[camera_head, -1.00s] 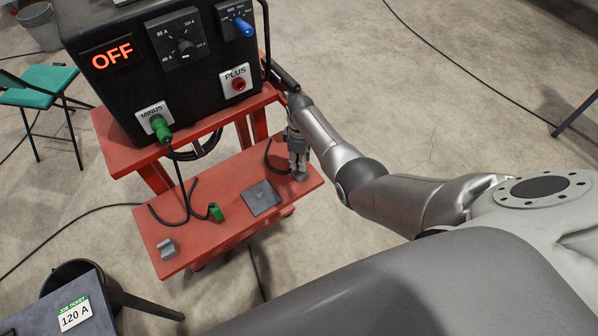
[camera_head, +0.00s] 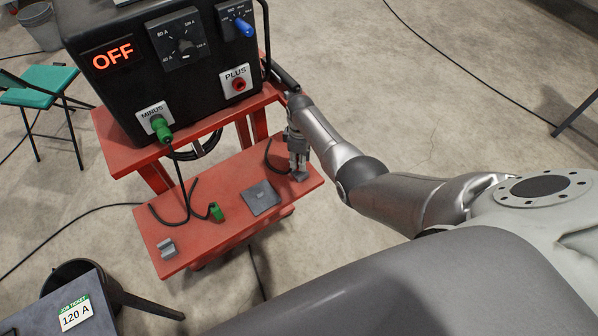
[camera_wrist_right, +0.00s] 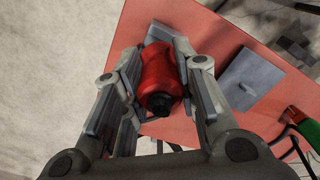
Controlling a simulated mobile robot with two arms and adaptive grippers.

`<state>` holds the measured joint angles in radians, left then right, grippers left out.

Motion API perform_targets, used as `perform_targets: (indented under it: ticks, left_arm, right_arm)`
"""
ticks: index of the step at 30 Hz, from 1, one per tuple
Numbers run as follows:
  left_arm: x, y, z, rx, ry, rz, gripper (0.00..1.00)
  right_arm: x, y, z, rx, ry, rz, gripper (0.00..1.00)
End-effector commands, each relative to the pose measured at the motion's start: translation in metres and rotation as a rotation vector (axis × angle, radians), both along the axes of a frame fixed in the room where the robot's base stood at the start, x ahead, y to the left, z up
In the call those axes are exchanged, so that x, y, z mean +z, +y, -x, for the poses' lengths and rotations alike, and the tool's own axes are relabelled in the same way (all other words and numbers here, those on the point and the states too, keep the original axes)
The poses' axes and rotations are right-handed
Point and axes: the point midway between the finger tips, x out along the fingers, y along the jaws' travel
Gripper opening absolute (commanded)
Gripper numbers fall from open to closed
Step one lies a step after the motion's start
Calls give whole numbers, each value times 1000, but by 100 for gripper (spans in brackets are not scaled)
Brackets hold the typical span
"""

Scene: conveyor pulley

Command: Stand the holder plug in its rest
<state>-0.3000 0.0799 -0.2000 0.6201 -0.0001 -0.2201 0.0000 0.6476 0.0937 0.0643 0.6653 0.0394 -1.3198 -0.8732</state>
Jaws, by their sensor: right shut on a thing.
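My right gripper (camera_head: 298,163) is low over the right end of the red lower shelf (camera_head: 205,235). In the right wrist view it is shut on a red plug (camera_wrist_right: 158,78) with a dark tip, a finger on each side. A small grey rest (camera_head: 300,176) is right below the gripper; in the wrist view its grey edge (camera_wrist_right: 158,32) shows just beyond the plug. I cannot tell whether the plug touches or sits in it. In the head view the fingers hide the plug. My left gripper is not in view.
A flat grey plate (camera_head: 260,197), a green plug (camera_head: 215,212) on a black cable and another small grey block (camera_head: 167,247) are on the shelf. The black power unit (camera_head: 130,85) stands above, reading OFF, with a green plug (camera_head: 161,128) at MINUS.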

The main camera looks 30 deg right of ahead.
Motion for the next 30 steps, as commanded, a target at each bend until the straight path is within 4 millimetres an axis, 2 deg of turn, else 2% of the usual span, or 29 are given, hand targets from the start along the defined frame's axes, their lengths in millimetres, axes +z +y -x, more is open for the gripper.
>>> perform_targets:
  ticks: [30]
  left_arm:
    - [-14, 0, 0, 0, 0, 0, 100]
  right_arm:
    - [-16, 0, 0, 0, -1, 0, 0]
